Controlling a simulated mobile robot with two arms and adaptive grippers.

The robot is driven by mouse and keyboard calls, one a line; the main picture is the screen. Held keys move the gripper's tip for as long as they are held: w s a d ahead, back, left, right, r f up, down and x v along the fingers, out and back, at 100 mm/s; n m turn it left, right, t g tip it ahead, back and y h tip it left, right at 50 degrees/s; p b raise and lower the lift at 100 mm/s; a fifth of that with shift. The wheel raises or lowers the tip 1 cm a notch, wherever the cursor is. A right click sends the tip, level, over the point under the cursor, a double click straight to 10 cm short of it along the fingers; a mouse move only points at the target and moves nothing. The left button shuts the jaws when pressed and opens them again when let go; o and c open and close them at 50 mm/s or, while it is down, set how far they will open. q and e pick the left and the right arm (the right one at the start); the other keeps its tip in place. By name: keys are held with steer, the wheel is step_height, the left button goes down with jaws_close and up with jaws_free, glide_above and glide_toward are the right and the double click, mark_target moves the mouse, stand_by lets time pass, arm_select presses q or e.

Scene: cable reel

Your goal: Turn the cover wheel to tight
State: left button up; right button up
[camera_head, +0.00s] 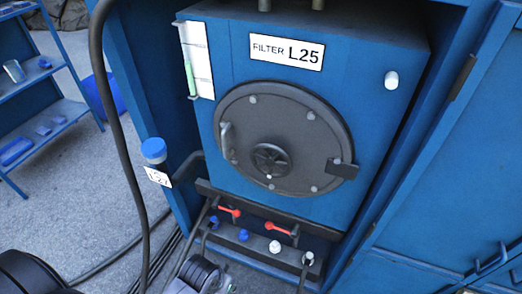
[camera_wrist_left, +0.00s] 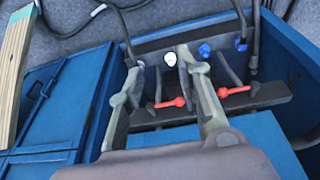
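The cover wheel (camera_head: 270,160) is a small dark handwheel with a pale spot near its lower rim. It sits low on the round dark cover (camera_head: 305,118) of the blue filter box marked "FILTER L25", and the cover lies flat against the box. My left gripper (camera_wrist_left: 160,62) shows in the left wrist view with its two grey fingers apart and nothing held. My right gripper is not in view.
Below the cover, a dark manifold (camera_head: 258,250) carries red levers (camera_head: 279,228) and blue and white caps. A thick dark hose (camera_head: 121,140) and a blue-capped post (camera_head: 154,151) stand at left. Blue doors flank the box. Space in front of the cover looks clear.

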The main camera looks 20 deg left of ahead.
arm_select(q)
steer(key=w+r+n+p, duration=0.2)
steer(key=w+r, duration=0.1)
steer(key=r, duration=0.3)
steer(key=w+r+n+p, duration=0.1)
steer(key=w+r, duration=0.2)
steer(key=r, duration=0.4)
steer(key=w+a+r+n+g+h+p, duration=0.1)
steer(key=w+a+r+n+h, duration=0.15)
steer(key=w+r+n, duration=0.7)
steer(key=w+a+r+n+g+h, duration=0.15)
steer(key=w+a+r+n, duration=0.4)
steer(key=w+r, duration=0.7)
steer(key=n+b, duration=0.1)
steer(key=b, duration=0.1)
glide_toward(261, 164)
steer(key=shift+t, duration=0.25)
steer(key=p+x, duration=0.1)
steer(key=x, duration=0.4)
steer(key=p+x, duration=0.2)
steer(key=x, duration=0.2)
steer(key=shift+f, duration=0.45)
steer(key=shift+d+f, duration=0.15)
steer(key=shift+f, duration=0.25)
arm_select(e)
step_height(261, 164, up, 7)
arm_select(q)
steer(key=shift+c, duration=0.2)
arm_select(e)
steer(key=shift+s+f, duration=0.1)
